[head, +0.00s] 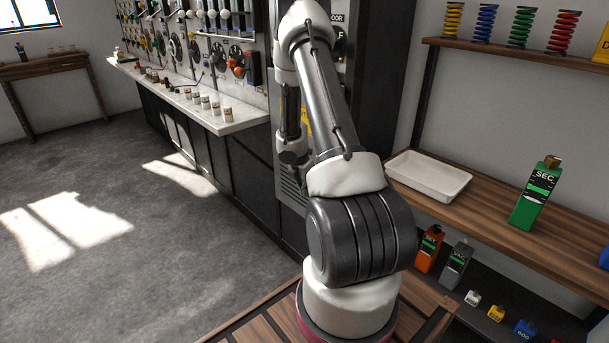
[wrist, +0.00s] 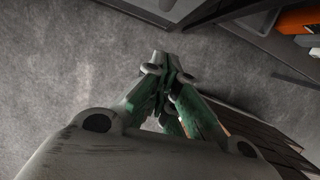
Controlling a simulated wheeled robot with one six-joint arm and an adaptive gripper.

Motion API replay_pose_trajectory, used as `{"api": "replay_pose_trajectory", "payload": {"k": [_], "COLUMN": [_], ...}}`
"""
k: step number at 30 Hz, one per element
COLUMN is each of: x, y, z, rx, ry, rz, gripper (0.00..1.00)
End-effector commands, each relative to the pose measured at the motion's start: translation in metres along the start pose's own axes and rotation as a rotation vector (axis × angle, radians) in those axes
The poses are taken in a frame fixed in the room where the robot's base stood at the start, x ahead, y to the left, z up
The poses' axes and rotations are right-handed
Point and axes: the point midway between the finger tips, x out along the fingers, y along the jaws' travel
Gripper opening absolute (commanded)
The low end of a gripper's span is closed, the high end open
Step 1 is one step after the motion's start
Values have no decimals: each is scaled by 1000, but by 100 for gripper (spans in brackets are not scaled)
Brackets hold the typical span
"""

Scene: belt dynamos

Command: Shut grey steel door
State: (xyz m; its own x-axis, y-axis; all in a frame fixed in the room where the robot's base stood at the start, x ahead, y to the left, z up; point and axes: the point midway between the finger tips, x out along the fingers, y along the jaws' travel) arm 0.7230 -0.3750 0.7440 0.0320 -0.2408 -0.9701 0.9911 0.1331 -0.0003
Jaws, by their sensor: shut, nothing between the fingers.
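A grey steel panel with slots low down, which looks like the grey steel door (head: 286,190), stands behind my arm in the head view. My arm covers most of it, so I cannot tell how far open it is. A sign ending in "OOR" (head: 336,18) shows beside my upper arm. My gripper (head: 291,158) hangs in front of the panel, partly hidden by my arm; touching or apart I cannot tell. In the wrist view the green-and-grey fingers of my gripper (wrist: 167,66) are together and empty above the grey floor.
A dark cabinet (head: 382,80) stands behind my arm. A long white counter (head: 190,100) with small jars runs to the left. A wooden shelf (head: 485,205) at right holds a white tray (head: 430,177) and a green SEC container (head: 535,195). The floor at left is clear.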

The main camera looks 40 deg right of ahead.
Motion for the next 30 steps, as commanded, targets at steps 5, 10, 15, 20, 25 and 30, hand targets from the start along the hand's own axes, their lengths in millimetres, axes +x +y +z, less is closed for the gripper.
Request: {"api": "replay_pose_trajectory", "payload": {"k": [5, 10, 15, 20, 25, 30], "x": [-28, -59, -82, -90, -91, -90], "y": [2, 1, -1, -2, -2, -9], "z": [0, 0, -1, -1, -2, -1], "rx": [0, -1, -2, -3, 1, 143], "ry": [-1, -1, 1, 3, 3, 0], "rz": [6, 6, 4, 3, 2, -25], "gripper": [0, 0, 0, 0, 0, 0]}}
